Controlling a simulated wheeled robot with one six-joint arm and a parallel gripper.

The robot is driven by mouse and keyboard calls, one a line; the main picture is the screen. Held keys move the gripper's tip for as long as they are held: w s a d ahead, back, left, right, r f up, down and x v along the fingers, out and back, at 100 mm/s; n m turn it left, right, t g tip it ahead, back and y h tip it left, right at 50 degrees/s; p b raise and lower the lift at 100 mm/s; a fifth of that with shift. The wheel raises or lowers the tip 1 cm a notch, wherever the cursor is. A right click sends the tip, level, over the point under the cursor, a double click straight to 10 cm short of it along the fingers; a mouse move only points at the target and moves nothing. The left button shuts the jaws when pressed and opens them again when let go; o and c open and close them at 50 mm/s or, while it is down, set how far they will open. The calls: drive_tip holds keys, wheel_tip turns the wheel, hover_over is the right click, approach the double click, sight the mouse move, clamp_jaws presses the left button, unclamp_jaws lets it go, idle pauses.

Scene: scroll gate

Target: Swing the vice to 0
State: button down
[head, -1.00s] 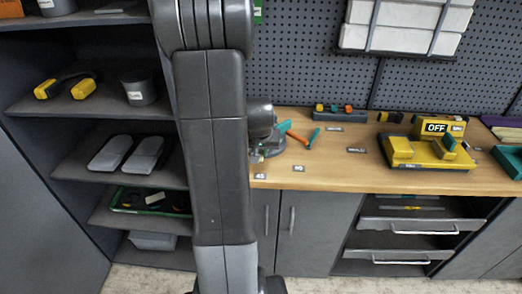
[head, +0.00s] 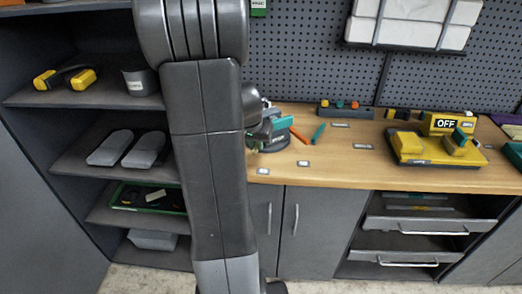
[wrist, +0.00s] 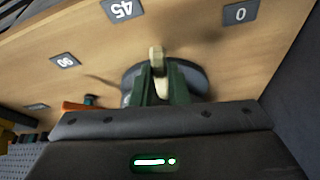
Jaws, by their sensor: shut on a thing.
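The vice (head: 270,133) stands on the bench by my arm in the head view, with a teal upper part on a dark round base; my arm hides its left side. In the wrist view its dark base (wrist: 193,78) shows behind my gripper (wrist: 159,76). The green fingers are shut around a pale, beige bar, which points up the picture. The 0 label (wrist: 240,14) is up and right of the bar, the 45 label (wrist: 122,9) up and left, and the 90 label (wrist: 65,60) farther left.
A yellow device (head: 425,148) with an OFF sign stands farther right. Shelves (head: 75,97) with boxes stand left. A dark panel (wrist: 298,75) borders the bench in the wrist view.

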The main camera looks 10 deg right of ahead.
drive_tip(key=shift+w+a+f+m+g+h+b, duration=0.1)
drive_tip(key=shift+w+a+m+g+h+b, duration=0.1)
drive_tip(key=shift+w+a+m+b, duration=0.5)
drive_tip(key=shift+w+a+f+m+g+h+b, duration=0.1)
drive_tip(key=shift+w+a+m+h+b, duration=0.15)
drive_tip(key=shift+a+m+b, duration=0.8)
drive_tip(key=shift+w+a+r+m+g+h+b, duration=0.15)
drive_tip(key=shift+w+a+m+b, duration=0.1)
drive_tip(key=shift+w+m+b, duration=0.25)
drive_tip(key=shift+w+a+r+m+g+h+b, duration=0.15)
drive_tip(key=shift+w+a+m+b, duration=0.15)
drive_tip(key=shift+w+b, duration=0.2)
drive_tip(key=c, duration=1.4)
unclamp_jaws()
drive_tip(key=shift+f, duration=0.1)
drive_tip(key=v, duration=1.3)
drive_tip(key=shift+r, duration=0.45)
